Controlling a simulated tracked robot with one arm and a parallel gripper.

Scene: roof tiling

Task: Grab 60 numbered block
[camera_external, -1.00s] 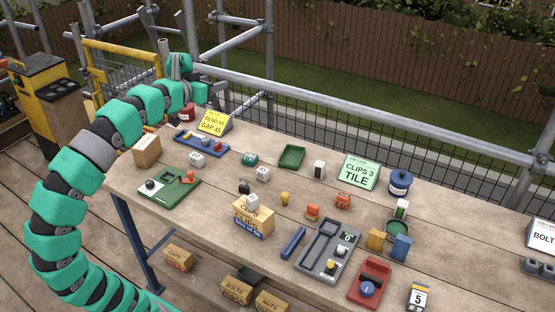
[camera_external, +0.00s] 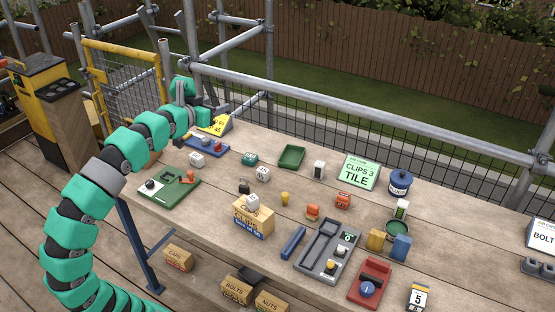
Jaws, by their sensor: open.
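No block with a readable 60 shows. Small pale blocks that may carry numbers stand on the bench: one (camera_external: 197,160) at the left, one (camera_external: 263,173) near the middle, and one (camera_external: 253,201) on top of a cardboard box. Their markings are too small to read. My gripper (camera_external: 207,122) is open and empty at the back left, in front of the yellow sign (camera_external: 221,126) and above the blue tray (camera_external: 203,143). It is apart from the pale blocks and partly hides the sign.
A green tray (camera_external: 168,188) lies at the left front. The cardboard clips box (camera_external: 253,219) stands mid-front. A grey tray (camera_external: 312,258) and a red tray (camera_external: 370,291) lie at the right.

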